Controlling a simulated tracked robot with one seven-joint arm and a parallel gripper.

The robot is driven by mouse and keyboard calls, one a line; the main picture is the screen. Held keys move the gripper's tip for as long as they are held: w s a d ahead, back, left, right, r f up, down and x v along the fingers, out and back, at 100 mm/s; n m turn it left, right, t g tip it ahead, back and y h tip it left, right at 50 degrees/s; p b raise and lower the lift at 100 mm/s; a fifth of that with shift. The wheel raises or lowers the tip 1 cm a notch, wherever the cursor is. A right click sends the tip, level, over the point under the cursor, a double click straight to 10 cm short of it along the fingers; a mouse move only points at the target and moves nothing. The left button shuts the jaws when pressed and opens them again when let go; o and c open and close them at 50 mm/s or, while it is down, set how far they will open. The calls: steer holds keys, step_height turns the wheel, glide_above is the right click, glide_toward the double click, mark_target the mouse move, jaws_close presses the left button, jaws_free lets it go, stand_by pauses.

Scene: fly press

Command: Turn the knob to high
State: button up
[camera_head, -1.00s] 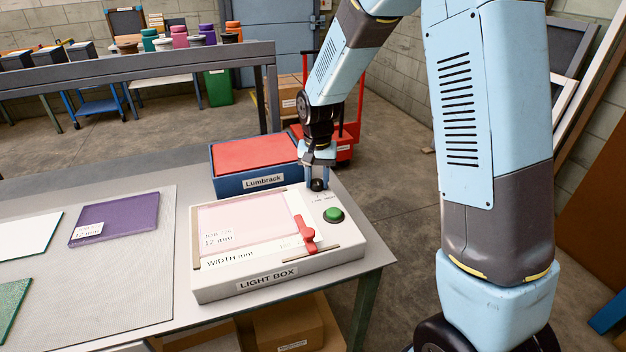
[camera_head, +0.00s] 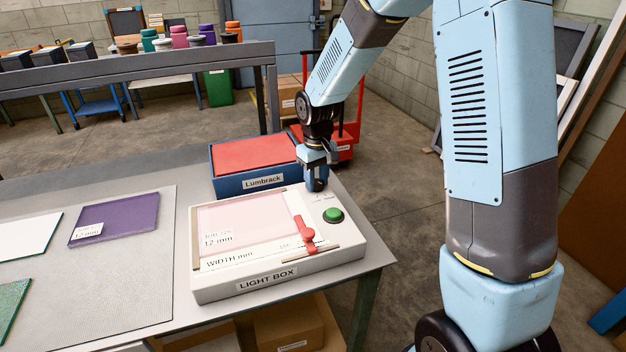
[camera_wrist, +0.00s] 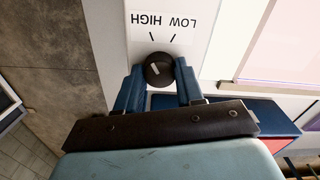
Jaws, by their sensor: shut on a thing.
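The knob (camera_wrist: 158,70) is a dark round dial with a short white mark, on the light box's (camera_head: 215,287) white panel. In the wrist view it sits between my gripper's (camera_wrist: 158,88) two blue fingers, which are shut on it. The HIGH label (camera_wrist: 148,19) and LOW label (camera_wrist: 181,22) appear upside down above it, HIGH at left, LOW at right, each with a tick. I cannot tell which tick the white mark lines up with. In the head view my gripper (camera_head: 316,186) points down at the panel's back corner and mostly hides the knob.
A green button (camera_head: 333,215) and a red lever (camera_head: 306,236) are on the box in front of the knob. The blue Lumbrack box (camera_head: 225,186) with a red top stands close behind. A purple sheet (camera_head: 115,218) lies at left. The table's right edge is near.

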mark_target(316, 181)
steer(key=shift+a+r, duration=0.1)
steer(key=shift+a, duration=0.1)
steer(key=o, duration=1)
steer(key=shift+o, duration=0.2)
step_height(316, 181, up, 14)
steer(key=shift+f, duration=0.2)
steer(key=shift+d, duration=0.15)
